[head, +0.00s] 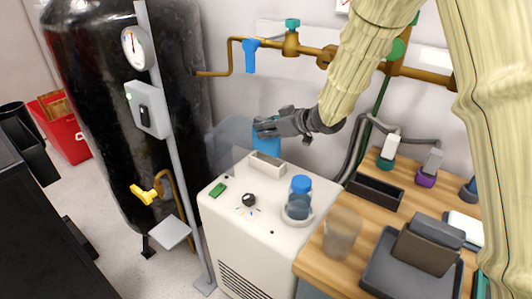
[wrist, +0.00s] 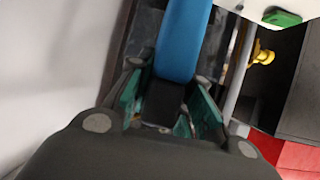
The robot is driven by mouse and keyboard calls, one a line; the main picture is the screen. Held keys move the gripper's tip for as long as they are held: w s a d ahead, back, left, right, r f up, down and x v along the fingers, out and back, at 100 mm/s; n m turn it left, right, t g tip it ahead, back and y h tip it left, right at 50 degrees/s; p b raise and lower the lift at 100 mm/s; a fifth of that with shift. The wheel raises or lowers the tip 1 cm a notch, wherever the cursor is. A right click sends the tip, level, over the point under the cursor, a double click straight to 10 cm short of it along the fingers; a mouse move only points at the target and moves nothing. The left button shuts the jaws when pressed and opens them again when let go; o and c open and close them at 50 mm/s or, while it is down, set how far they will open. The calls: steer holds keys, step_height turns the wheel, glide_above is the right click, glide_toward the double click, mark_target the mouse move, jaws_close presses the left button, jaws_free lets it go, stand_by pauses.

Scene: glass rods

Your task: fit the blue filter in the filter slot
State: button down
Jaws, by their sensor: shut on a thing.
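The blue filter (head: 265,142) is in my gripper (head: 268,127), just above the filter slot (head: 265,166), a white raised housing with a dark opening on the white machine. In the head view the filter's lower end is close over the opening; I cannot tell whether it has entered. In the wrist view the filter (wrist: 184,42) extends away from my gripper (wrist: 172,105), whose green-padded fingers are shut on its dark end. The slot is not recognisable in the wrist view.
A large black tank (head: 90,100) stands left. A wooden bench (head: 345,268) with trays and a clear beaker (head: 342,233) is right.

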mark_target(267, 145)
steer(key=shift+f+b, duration=0.7)
steer(key=shift+f, duration=2.55)
steer(key=shift+f, duration=0.1)
steer(key=c, duration=1.3)
jaws_free()
steer(key=shift+s+d+r, duration=0.1)
steer(key=shift+d+r, duration=0.05)
steer(key=shift+r, duration=0.1)
steer(key=p+v, duration=0.2)
steer(key=v, duration=0.9)
steer(key=shift+s+d, duration=0.2)
steer(key=shift+s, duration=0.05)
